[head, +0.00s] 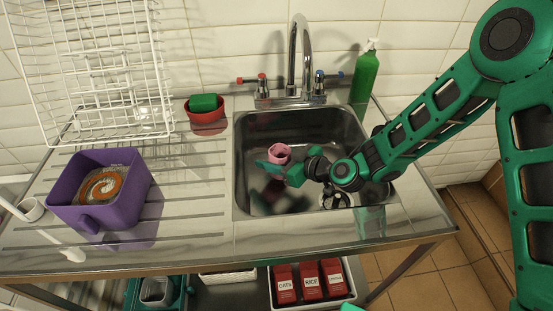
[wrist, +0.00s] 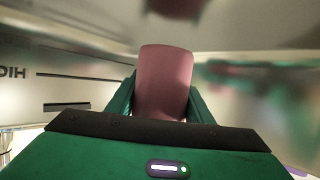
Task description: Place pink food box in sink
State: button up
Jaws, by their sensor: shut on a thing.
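The pink food box (head: 279,153) is a small pink container in the head view, within the outline of the metal sink (head: 345,125). My gripper (head: 274,164) is shut on it. In the wrist view the pink food box (wrist: 165,82) stands between the two green fingers of my gripper (wrist: 162,100). The box is held over or inside the basin; I cannot tell its exact height above the sink floor. My gripper and arm hide part of the basin, and the box's lower part is hidden.
A chrome faucet (head: 293,55) rises behind the sink. A green soap bottle (head: 364,78) stands at the back right. A red bowl with a green sponge (head: 204,103), a white wire rack (head: 95,65) and a purple tub (head: 70,190) are on the left. Counter between tub and sink is clear.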

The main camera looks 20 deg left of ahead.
jog(key=shift+f, duration=0.55)
jog(key=o, duration=1.1)
jog(key=shift+o, duration=0.2)
jog(key=shift+r, duration=0.65)
jog(key=v, duration=1.2)
